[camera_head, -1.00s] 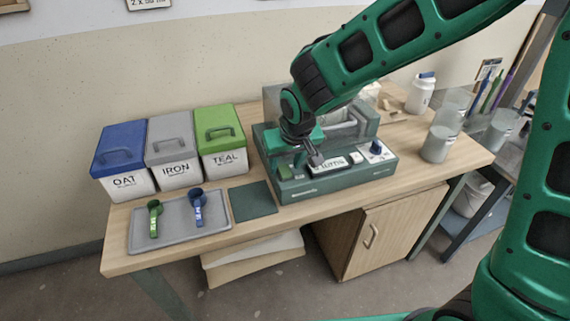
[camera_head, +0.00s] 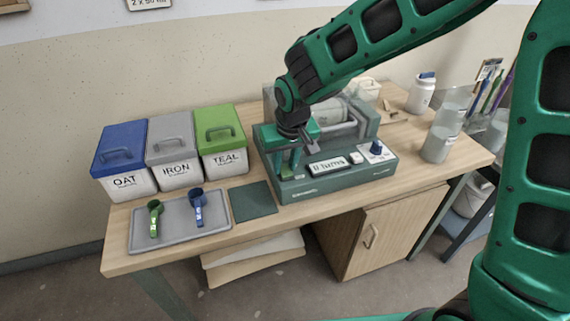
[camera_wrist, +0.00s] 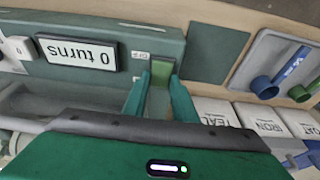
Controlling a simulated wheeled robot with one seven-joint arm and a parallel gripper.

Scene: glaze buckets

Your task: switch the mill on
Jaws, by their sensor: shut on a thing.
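The mill (camera_head: 330,180) is a grey-green machine on the bench, with a pale drum under a clear cover. Its display (camera_head: 328,164) also shows in the wrist view (camera_wrist: 77,53), upside down, and reads "0 turns". A green switch (camera_wrist: 160,103) is at the left end of the mill's front panel, beside a small label, probably "OFF". My gripper (camera_wrist: 160,95) points down at this end, its two green fingers on either side of the switch and shut on it. The fingers hide part of the switch, so its position is unclear.
A white button (camera_head: 355,157) and a blue knob (camera_head: 376,147) sit right of the display. Left are the OAT (camera_head: 122,185), IRON (camera_head: 173,174) and TEAL (camera_head: 223,163) bins and a grey tray (camera_head: 180,240) with two scoops. A jar (camera_head: 438,143) stands right.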

